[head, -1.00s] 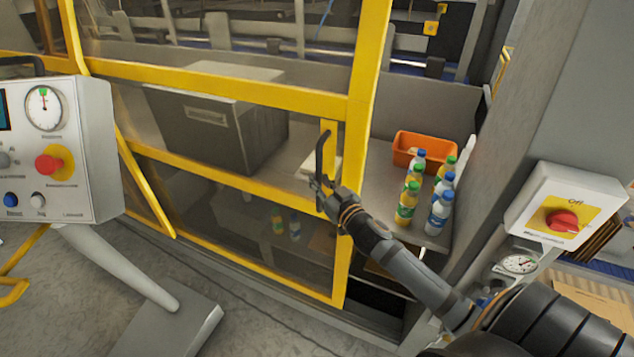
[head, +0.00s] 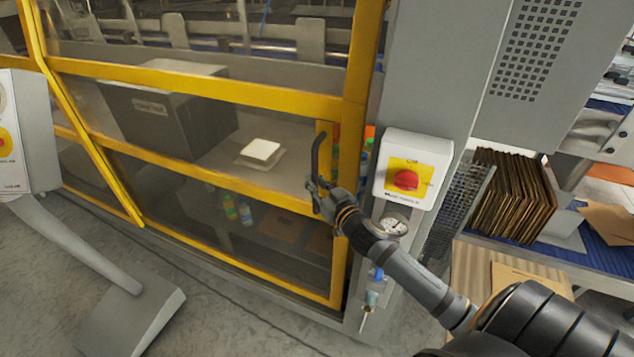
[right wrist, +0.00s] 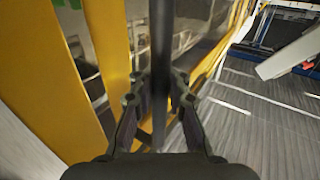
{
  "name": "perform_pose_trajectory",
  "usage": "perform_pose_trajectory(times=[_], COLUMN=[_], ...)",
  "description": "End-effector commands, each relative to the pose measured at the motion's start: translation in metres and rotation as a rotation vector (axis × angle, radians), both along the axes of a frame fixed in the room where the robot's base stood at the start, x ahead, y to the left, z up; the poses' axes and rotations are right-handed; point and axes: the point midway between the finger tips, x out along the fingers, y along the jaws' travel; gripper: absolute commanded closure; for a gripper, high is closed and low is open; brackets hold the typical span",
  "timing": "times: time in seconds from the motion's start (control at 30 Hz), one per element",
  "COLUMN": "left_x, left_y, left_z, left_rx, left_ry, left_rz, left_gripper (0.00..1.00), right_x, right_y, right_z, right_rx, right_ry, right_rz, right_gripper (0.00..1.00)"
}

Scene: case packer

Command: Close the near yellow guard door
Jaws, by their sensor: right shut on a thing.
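The yellow guard door (head: 199,91) with clear panels fills the left and middle of the head view. Its right edge stands close to the grey machine post (head: 431,75), with a sliver of bottles and orange showing beside it. Whether it touches the frame I cannot tell. My right gripper (head: 318,190) is shut on the dark door handle (head: 320,160) at the door's right side. In the right wrist view the handle (right wrist: 162,50) runs upright between the fingers (right wrist: 160,100). My left gripper is not in view.
A white switch box (head: 412,168) with a red knob is on the post, just right of the handle. A gauge (head: 393,227) sits below it. A control panel on a pedestal (head: 130,325) stands at the left. Flat cardboard (head: 510,180) is stacked at the right.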

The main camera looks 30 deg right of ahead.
Motion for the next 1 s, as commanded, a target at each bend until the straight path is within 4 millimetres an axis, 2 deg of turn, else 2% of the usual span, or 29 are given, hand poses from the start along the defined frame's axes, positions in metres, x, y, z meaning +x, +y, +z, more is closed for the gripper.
perform_pose_trajectory(times=[0.5,0.53,0.7,1.0], left_x=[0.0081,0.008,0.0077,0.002], left_y=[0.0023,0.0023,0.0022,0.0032], left_z=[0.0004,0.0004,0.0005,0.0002], left_rx=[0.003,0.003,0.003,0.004], left_ry=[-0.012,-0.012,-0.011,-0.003], left_rz=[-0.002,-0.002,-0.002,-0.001], left_gripper=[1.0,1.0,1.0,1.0], right_x=[-0.0012,-0.0011,-0.0007,-0.0008], right_y=[-0.0001,-0.0001,0.0,0.0], right_z=[-0.004,-0.004,-0.0024,-0.0009], right_rx=[0.003,0.003,0.001,-0.001], right_ry=[0.007,0.007,0.004,0.002], right_rz=[-0.001,-0.001,0.0,0.0], right_gripper=[1.0,0.84,0.62,0.62])
